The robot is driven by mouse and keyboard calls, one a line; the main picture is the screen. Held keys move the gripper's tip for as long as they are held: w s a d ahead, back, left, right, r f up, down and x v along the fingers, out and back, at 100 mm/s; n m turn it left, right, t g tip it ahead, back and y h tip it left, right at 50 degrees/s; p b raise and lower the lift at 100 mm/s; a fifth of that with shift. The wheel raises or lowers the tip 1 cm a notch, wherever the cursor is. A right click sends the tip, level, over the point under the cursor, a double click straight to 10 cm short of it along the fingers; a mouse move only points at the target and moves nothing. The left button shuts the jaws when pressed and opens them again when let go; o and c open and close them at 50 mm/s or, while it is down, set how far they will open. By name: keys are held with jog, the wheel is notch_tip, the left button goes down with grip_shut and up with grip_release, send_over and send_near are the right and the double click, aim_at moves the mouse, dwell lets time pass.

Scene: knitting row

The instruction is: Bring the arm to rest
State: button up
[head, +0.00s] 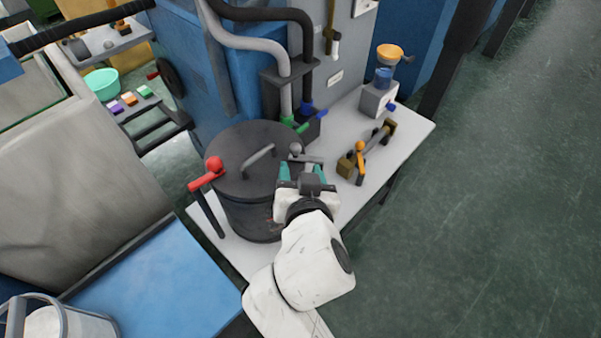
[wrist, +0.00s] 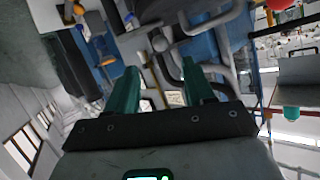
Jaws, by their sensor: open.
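My gripper (head: 303,172) is at the end of my white arm, over the grey table beside the dark lidded drum (head: 238,165). Its two green fingers stand apart with nothing seen between them. In the wrist view my gripper (wrist: 160,85) also shows its green fingers spread and empty. A small grey ball-topped lever (head: 295,148) stands just past the fingertips in the head view. I cannot tell whether the fingers touch it.
The grey table (head: 408,123) holds a brass-ended fitting with an orange-knobbed lever (head: 360,160) and a grinder-like device with an orange top (head: 388,52). Green floor (head: 480,220) on the right is clear.

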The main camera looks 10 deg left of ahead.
dwell(0.4)
jog(key=s+d+f+g+h, duration=0.2)
jog(key=s+d+f+g, duration=0.3)
jog(key=d, duration=0.6)
jog(key=s+d+f+g+h, duration=0.1)
jog(key=s+d+f+h, duration=0.15)
jog(key=d+f, duration=0.65)
jog(key=s+d+f+g, duration=0.2)
jog(key=s+d, duration=0.3)
jog(key=s, duration=0.4)
jog(key=s+d+f+g+y, duration=0.1)
jog(key=s+d+f+g, duration=0.2)
jog(key=s+d, duration=0.3)
jog(key=s+g, duration=0.1)
jog(key=s, duration=0.3)
jog(key=shift+s+f, duration=0.25)
jog(key=shift+s, duration=0.05)
jog(key=shift+y, duration=0.25)
jog(key=shift+c, duration=0.5)
